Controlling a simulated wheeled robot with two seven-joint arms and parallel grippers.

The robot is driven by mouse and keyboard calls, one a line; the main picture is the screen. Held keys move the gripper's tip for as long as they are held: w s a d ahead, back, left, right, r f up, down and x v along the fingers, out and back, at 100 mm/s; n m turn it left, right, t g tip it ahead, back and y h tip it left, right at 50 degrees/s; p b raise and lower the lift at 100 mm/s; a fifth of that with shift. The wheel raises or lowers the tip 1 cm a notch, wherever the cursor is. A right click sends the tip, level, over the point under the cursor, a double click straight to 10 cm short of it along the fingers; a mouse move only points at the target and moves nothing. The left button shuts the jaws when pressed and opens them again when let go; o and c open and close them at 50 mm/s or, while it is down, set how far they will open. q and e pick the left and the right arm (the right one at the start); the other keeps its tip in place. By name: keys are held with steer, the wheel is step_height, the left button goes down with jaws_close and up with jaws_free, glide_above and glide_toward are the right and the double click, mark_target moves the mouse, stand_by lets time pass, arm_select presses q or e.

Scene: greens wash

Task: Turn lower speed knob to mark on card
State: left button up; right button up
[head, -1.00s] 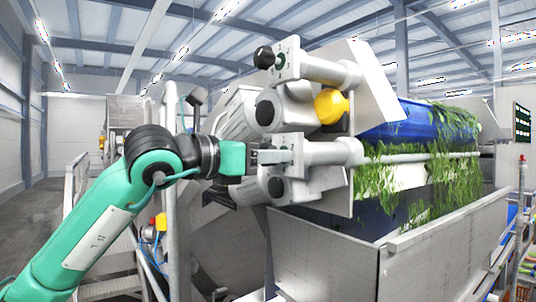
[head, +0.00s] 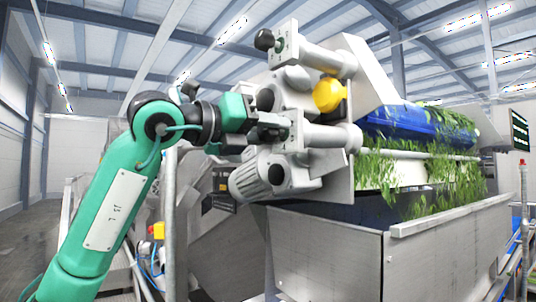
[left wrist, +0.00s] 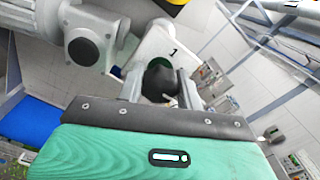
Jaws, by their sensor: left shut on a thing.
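The lower speed knob (left wrist: 160,80) is black and round. In the left wrist view it sits between my left gripper's fingers, in front of a white plate (left wrist: 152,45) with a green disc and the number 1. In the head view my left gripper (head: 268,123) is shut at this knob, beside the lower end plate (head: 297,130), and its fingers hide the knob. The upper knob (head: 264,40) is black and sticks out from the upper end plate (head: 286,50). The card and its mark cannot be made out. My right gripper is not in view.
A yellow part (head: 328,95) sits between the two rollers' ends. A vertical post (head: 170,225) stands near my left arm.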

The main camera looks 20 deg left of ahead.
arm_select(q)
steer(key=n+b, duration=0.5)
steer(key=shift+f+n, duration=0.2)
steer(key=shift+n, duration=0.1)
steer(key=n+b, duration=0.5)
steer(key=shift+n, duration=0.3)
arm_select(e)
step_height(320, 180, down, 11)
arm_select(q)
steer(key=n+b, duration=0.2)
steer(key=n, duration=0.1)
steer(key=shift+b, duration=0.35)
steer(key=shift+r+n+b, duration=0.15)
steer(key=shift+n+b, duration=0.9)
steer(key=shift+n, duration=0.75)
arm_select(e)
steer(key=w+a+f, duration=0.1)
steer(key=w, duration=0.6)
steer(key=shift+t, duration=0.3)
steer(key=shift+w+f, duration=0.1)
arm_select(q)
steer(key=o, duration=1)
